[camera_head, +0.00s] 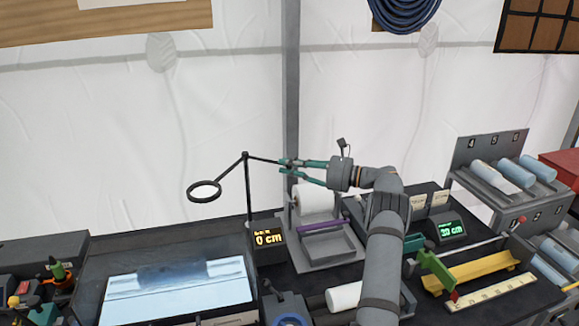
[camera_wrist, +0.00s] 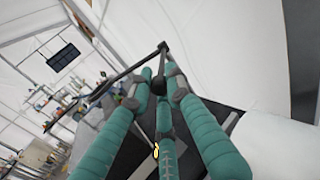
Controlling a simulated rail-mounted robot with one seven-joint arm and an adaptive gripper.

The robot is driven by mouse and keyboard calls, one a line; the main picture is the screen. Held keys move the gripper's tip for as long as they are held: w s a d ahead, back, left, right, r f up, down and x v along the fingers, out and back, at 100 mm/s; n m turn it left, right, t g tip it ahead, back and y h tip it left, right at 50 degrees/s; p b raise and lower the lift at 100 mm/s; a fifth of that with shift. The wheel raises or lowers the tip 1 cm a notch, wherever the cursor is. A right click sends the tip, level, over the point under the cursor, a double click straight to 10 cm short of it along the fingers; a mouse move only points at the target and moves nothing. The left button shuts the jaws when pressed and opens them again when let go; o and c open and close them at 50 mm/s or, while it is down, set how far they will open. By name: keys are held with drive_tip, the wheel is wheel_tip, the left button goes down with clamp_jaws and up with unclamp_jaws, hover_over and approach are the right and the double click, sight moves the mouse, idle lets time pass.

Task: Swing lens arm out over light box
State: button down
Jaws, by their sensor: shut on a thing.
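The lens arm (camera_head: 228,171) is a thin black rod on an upright black post (camera_head: 249,195). A round lens in a dark ring (camera_head: 204,190) hangs at its left end. The rod's other end runs right to my gripper (camera_head: 286,165), whose teal fingers are shut on it. In the wrist view my gripper (camera_wrist: 158,88) closes around a black knob (camera_wrist: 159,84) on the rod; the fingers partly hide it. The glowing light box (camera_head: 180,293) lies at lower left. In the head view the lens is above the light box's back part; its exact overlap is unclear.
A white roll (camera_head: 314,199) on a grey stand sits below my gripper. Racks of rolls (camera_head: 500,175) are at right. Tools (camera_head: 55,275) crowd the left edge. Air above the light box is clear.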

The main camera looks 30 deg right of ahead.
drive_tip(key=shift+r, duration=0.15)
drive_tip(key=c, duration=1.6)
unclamp_jaws()
drive_tip(key=shift+c, duration=0.2)
drive_tip(key=v, duration=1.2)
